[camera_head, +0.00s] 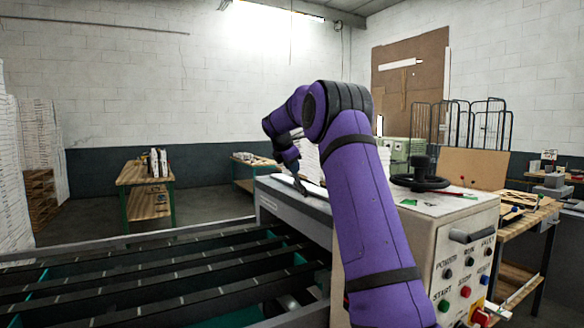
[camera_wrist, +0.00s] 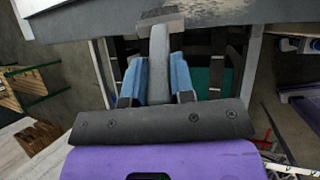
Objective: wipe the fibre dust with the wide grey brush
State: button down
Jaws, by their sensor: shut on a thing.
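My gripper (camera_wrist: 158,78) has its two blue-padded fingers shut on the grey handle of the wide grey brush (camera_wrist: 160,52). The brush's wider end shows at the top of the wrist view, over or against the near edge of a dark grey machine surface (camera_wrist: 90,22); I cannot tell whether it touches. In the head view my gripper (camera_head: 301,187) is small and dark, close above that grey machine top (camera_head: 308,206). The brush is not clear there. The grey surface looks mottled in the wrist view, but I cannot make out the fibre dust for certain.
A control box (camera_head: 465,262) with buttons and a black handwheel (camera_head: 419,180) stands right of my arm. A wooden bench (camera_head: 146,178) stands behind, and a cluttered worktable (camera_head: 520,222) stands at the right.

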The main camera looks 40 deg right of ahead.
jog(key=shift+f, duration=0.35)
jog(key=shift+s, duration=0.1)
